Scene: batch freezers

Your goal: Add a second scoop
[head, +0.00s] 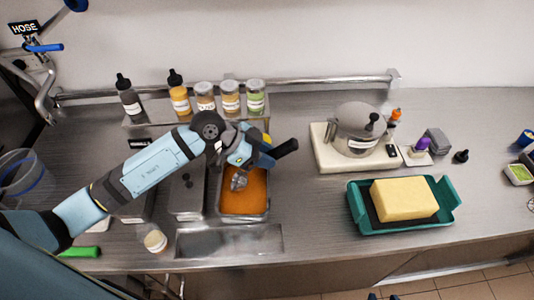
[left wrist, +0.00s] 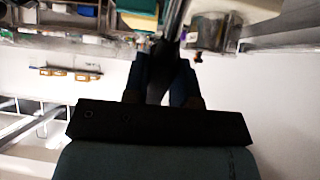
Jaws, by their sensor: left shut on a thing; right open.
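My left gripper (head: 264,158) is shut on the black handle of a scoop (head: 287,148). The scoop's metal bowl (head: 239,182) is at the orange contents (head: 245,196) of a metal pan (head: 244,217); I cannot tell how deep it sits or whether it is loaded. In the left wrist view the gripper's fingers (left wrist: 165,82) close around the dark handle (left wrist: 172,25), and the bowl is not clear there.
Lidded metal pans (head: 187,195) stand left of the orange pan. A small pale cup (head: 154,239) is near the front edge. Bottles and jars (head: 205,96) line a shelf behind. A lidded pot (head: 356,130) and a teal tray (head: 362,222) with a yellow block (head: 404,198) stand right.

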